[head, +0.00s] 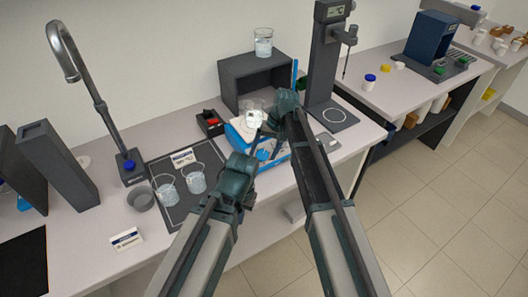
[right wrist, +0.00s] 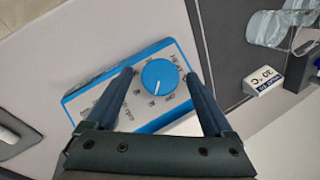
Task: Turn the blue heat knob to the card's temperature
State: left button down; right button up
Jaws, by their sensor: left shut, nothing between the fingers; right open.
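The blue heat knob (right wrist: 160,76) sits on a blue-and-white control box (right wrist: 82,95) in the right wrist view. Its white pointer mark faces toward the lower side of that picture. The scale print is too small to read surely. My right gripper (right wrist: 161,75) is open, one finger on each side of the knob; contact cannot be told. A white card (right wrist: 264,79) with a blue strip appears to read 30 °C, its first digit unsure. The card also shows in the head view (head: 182,157). My left gripper (head: 258,135) is shut and empty near the box, its fingertips hard to make out.
Two beakers (head: 166,190) stand on a dark mat (head: 185,215) at left. A dark shelf box (head: 240,77) carries another beaker (head: 263,42). A dark stand (head: 325,60) rises at the back right. A white label block (head: 126,239) lies at the front left.

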jog(key=shift+r, duration=0.1)
jog(key=p+v, duration=1.3)
jog(key=shift+r, duration=0.3)
jog(key=shift+d, duration=0.15)
jog(key=s+f+n+h+b, duration=0.1)
jog(key=s+f+b, duration=0.4)
jog(key=s, duration=0.8)
jog(key=s+f+n+h+b, duration=0.2)
jog(key=s+f+b, duration=0.4)
jog(key=s, duration=0.7)
jog(key=shift+s+a+f+t+h, duration=0.2)
jog(key=shift+s+f+t+h, duration=0.25)
jog(key=shift+h, duration=0.45)
jog(key=shift+w+f, duration=0.1)
jog(key=shift+w, duration=0.05)
